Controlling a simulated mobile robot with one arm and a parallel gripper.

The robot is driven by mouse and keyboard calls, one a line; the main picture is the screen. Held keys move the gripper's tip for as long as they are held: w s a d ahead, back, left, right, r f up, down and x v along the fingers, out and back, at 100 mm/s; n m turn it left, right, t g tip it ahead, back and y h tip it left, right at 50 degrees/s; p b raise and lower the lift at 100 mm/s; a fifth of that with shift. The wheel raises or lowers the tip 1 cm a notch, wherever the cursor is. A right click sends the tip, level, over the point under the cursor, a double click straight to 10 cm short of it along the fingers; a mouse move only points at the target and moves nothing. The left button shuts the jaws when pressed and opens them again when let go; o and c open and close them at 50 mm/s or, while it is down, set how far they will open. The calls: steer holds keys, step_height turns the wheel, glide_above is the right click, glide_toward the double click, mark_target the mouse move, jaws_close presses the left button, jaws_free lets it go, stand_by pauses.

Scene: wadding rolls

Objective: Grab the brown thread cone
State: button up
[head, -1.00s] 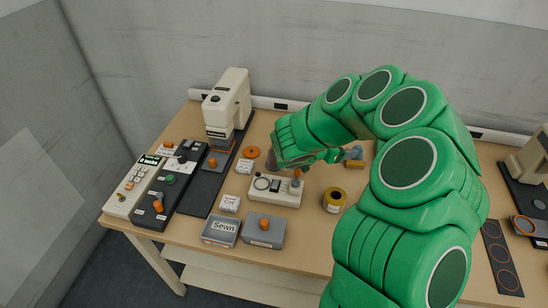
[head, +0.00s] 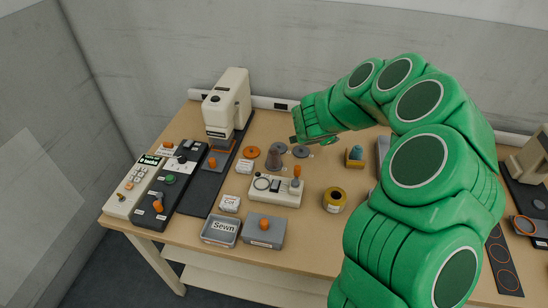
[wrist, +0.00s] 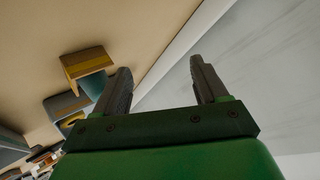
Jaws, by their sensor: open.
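The brown thread cone (head: 273,159) stands upright on the table behind the beige control box, left of my gripper. My gripper (head: 297,141) is above the table, up and right of the cone in the head view, and apart from it. In the wrist view my gripper (wrist: 160,75) has its two fingers spread with nothing between them. The brown cone is not seen in the wrist view.
A beige control box (head: 274,191) stands in front of the cone. Grey discs (head: 301,151) and an orange disc (head: 251,152) lie near it. A blue-green cone (head: 356,153) sits in a yellow holder to the right. A yellow roll (head: 334,200) stands nearer.

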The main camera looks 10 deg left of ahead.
steer(key=w+a+m+g+y, duration=0.25)
steer(key=w+a+y, duration=0.25)
steer(key=a+y, duration=0.4)
steer(key=s+a+r+m+g+y, duration=0.15)
steer(key=s+r+g+y, duration=0.25)
steer(key=s+g+y, duration=0.55)
steer(key=h, duration=0.3)
glide_toward(274, 149)
step_height(274, 149, down, 2)
steer(key=a, duration=0.2)
steer(key=shift+y, duration=0.25)
steer(key=shift+x, duration=3.7)
steer(key=shift+s, duration=0.15)
steer(key=c, duration=1.1)
steer(key=shift+r, duration=0.15)
steer(key=shift+c, duration=0.2)
